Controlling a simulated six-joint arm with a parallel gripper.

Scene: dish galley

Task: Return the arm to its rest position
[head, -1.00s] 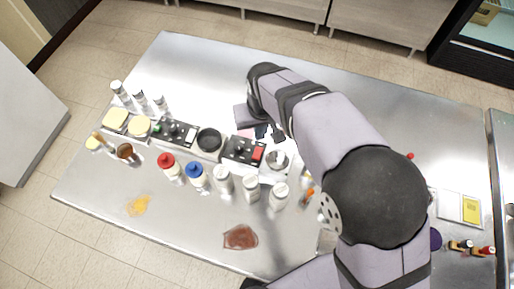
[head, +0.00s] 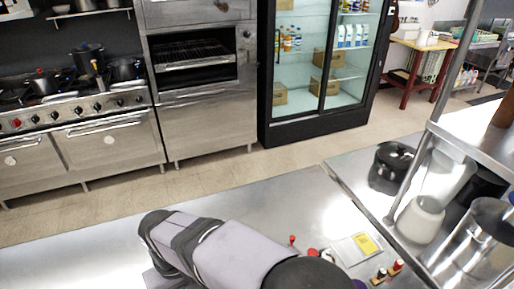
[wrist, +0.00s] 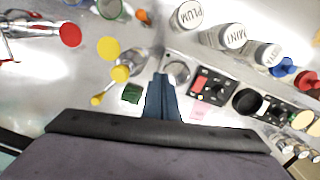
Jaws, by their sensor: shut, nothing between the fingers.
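My gripper (wrist: 160,80) shows in the wrist view as two dark blue fingers pressed together, shut and empty. It points over the steel table (wrist: 215,60), among the small items; its height above the table is hard to tell. In the head view my grey arm lies across the steel table (head: 90,246) at the bottom, and the gripper is out of frame.

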